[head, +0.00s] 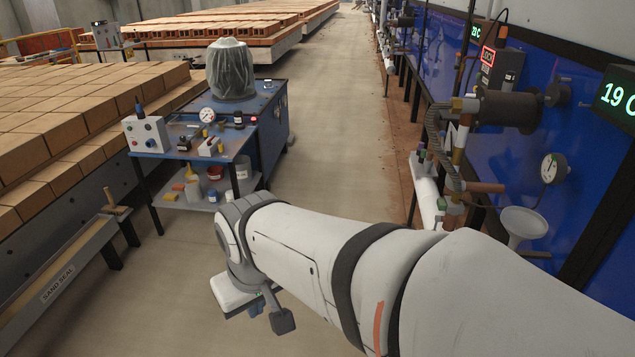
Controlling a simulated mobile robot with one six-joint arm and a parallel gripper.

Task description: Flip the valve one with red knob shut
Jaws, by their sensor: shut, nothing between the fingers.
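I cannot clearly make out a valve with a red knob. A cluster of pipes and small valves with coloured ends (440,165) is on the right, against the blue wall; its handles are too small to read. A red round part (253,119) shows at the right edge of the blue cart, but I cannot tell whether it is a valve knob. My gripper (282,320) is low in the middle, pointing down beyond my arm and partly hidden by it. It is shut and empty, apart from the cart and pipes.
The blue cart (160,152) holds a control box (146,134), a pressure gauge (208,114) and a covered machine (230,70). Brick stacks (60,115) line the left. A white funnel (524,222) and a gauge (553,168) are at right. The middle aisle floor (320,120) is clear.

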